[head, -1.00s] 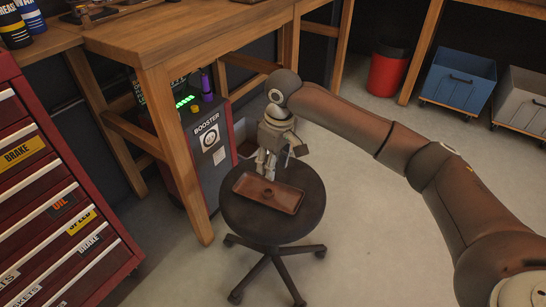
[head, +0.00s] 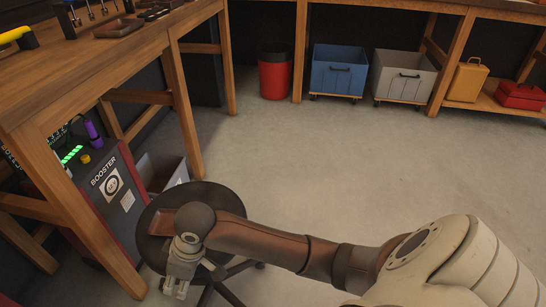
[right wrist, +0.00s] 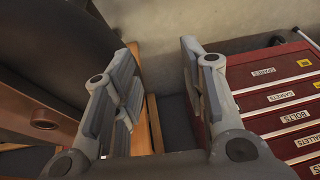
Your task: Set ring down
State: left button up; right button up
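My right gripper (head: 175,288) hangs at the near-left side of the round black stool (head: 151,215) in the head view. In the right wrist view its two fingers (right wrist: 162,95) stand wide apart with nothing between them. A brown tray (head: 182,222) lies on the stool, partly hidden by my right arm. A brown surface that looks like the tray (right wrist: 18,118) shows at the left of the right wrist view, with a small dark round piece, probably the ring (right wrist: 44,119), on it. The ring is hidden in the head view. My left gripper is out of view.
A wooden workbench (head: 120,45) and the booster unit (head: 110,190) stand left of the stool. A red drawer cabinet (right wrist: 275,95) shows in the right wrist view. Bins, including a blue one (head: 338,75), line the back. The floor between is clear.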

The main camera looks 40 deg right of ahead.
jog(key=s+d+f+m+h, duration=0.1)
jog(key=s+d+m, duration=0.2)
jog(key=s+d, duration=0.3)
jog(key=s+d+f+m+t+h, duration=0.1)
jog(key=s+d, duration=0.5)
jog(key=s, duration=0.6)
jog(key=shift+d+f+m+t+h, duration=0.3)
jog(key=shift+f+m+h, duration=0.35)
jog(key=shift+m, duration=0.35)
